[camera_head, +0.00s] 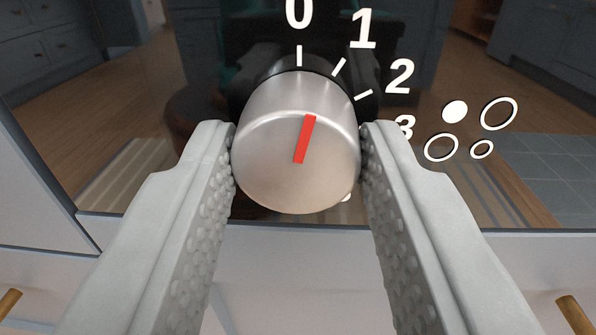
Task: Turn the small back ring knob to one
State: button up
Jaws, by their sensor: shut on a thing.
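A silver knob (270,170) with a red mark stands out from a dark glossy panel in the middle of the head view. The red mark leans slightly right of straight up, just clockwise of the 0 and short of the 1 tick. My gripper (298,150) is shut on the knob, one finger at its left side and one at its right. The printed 0 (299,14), 1 (363,29), 2 (400,76) and 3 (405,127) run around the upper right. My right finger partly covers the 3, and the lower part of the scale is hidden.
A ring symbol on the panel shows a filled upper-left circle (455,111) among outlined circles. The panel reflects a room with a wooden floor and cabinets. Below it is a pale front (300,280), with brass-coloured handles at lower left (9,303) and lower right (575,314).

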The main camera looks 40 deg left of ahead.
jog(key=shift+m, duration=1.6)
jog(key=o, duration=1)
jog(key=shift+s+d, duration=0.1)
jog(key=v, duration=1.7)
jog(key=shift+s, duration=0.1)
